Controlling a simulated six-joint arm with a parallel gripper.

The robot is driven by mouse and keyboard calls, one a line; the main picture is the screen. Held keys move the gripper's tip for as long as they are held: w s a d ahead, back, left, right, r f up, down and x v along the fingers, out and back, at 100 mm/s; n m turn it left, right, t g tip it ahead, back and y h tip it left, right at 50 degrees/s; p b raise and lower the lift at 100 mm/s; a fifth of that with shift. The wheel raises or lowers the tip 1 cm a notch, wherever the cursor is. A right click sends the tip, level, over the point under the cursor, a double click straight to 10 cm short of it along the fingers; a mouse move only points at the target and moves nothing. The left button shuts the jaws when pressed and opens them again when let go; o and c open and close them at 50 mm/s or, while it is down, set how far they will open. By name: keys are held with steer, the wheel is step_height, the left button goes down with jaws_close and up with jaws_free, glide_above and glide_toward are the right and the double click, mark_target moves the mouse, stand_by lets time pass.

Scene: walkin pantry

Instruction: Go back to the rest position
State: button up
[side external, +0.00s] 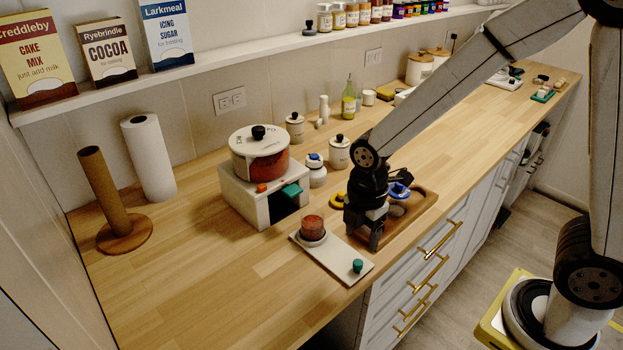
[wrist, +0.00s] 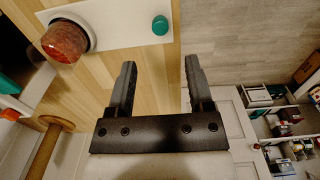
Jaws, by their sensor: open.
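My gripper (side external: 363,228) hangs low over the counter, just right of a pale board. In the wrist view its two dark fingers (wrist: 158,88) stand wide apart with nothing between them. The board (side external: 335,263) carries a round reddish-brown item in a pale dish (side external: 312,228) and a small teal knob (side external: 357,266). In the wrist view the reddish item (wrist: 66,40) is at upper left and the teal knob (wrist: 160,25) is above the fingers. Whether the fingers touch the counter or the wooden tray's edge cannot be told.
A wooden tray (side external: 420,203) with small items lies behind my gripper. A pale stove-like box (side external: 244,199) with a pot (side external: 259,153) stands left. A paper roll (side external: 149,160) and a wooden stand (side external: 124,233) are farther left. The front left counter is clear; drawers (side external: 415,280) drop below its edge.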

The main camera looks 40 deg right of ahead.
stand_by(0.4)
steer(key=s+d+m+t, duration=0.2)
steer(key=d+m, duration=0.4)
steer(key=m, duration=1.2)
steer(key=shift+s+r+t, duration=0.3)
steer(key=shift+s+r, duration=0.15)
steer(key=shift+s, duration=0.4)
